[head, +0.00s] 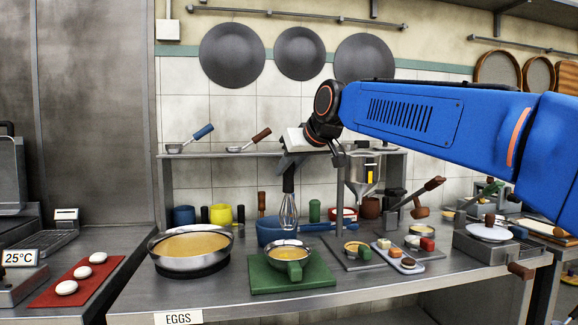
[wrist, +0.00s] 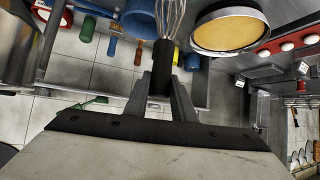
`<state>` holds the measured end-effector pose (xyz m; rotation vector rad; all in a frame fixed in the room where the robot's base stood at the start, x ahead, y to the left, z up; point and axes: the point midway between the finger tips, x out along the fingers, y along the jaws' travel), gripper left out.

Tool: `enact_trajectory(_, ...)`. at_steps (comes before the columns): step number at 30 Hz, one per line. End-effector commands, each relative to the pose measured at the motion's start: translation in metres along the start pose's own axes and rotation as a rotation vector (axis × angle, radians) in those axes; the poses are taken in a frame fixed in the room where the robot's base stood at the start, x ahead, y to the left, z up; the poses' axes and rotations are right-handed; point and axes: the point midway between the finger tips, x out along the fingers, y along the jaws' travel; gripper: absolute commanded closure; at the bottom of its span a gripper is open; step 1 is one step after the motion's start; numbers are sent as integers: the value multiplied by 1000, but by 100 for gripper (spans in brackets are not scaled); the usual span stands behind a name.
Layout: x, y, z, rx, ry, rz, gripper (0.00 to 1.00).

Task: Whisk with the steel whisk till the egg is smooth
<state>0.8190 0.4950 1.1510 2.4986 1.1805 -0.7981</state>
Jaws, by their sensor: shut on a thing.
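The steel whisk (head: 288,210) hangs upright, wires down, with a black handle. My gripper (head: 289,164) is shut on that handle. In the wrist view my gripper (wrist: 161,88) has its fingers on either side of the black handle, and the whisk's wires (wrist: 170,16) run out of the top edge. Below the whisk in the head view, a small steel bowl (head: 306,250) with a green handle holds yellow egg (head: 288,252). The whisk's tip appears just above the bowl; its exact depth is hard to tell. The bowl stands on a green board (head: 320,275).
A wide steel pan (head: 157,262) with yellow contents stands left of the board; it also shows in the wrist view (wrist: 263,43). A blue pan (head: 268,233) is behind the bowl. A tray with small items (head: 412,267) lies to the right. A shelf (head: 225,154) runs behind.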

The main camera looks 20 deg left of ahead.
Motion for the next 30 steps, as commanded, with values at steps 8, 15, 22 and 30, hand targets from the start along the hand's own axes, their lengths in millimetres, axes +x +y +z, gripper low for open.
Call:
enact_trajectory(8,12,0,18,0,-1,0,100)
enact_trajectory(15,24,0,34,0,-2,0,100)
enact_trajectory(22,35,0,49,1,-1,0,100)
enact_trajectory(30,47,0,66,0,-2,0,100)
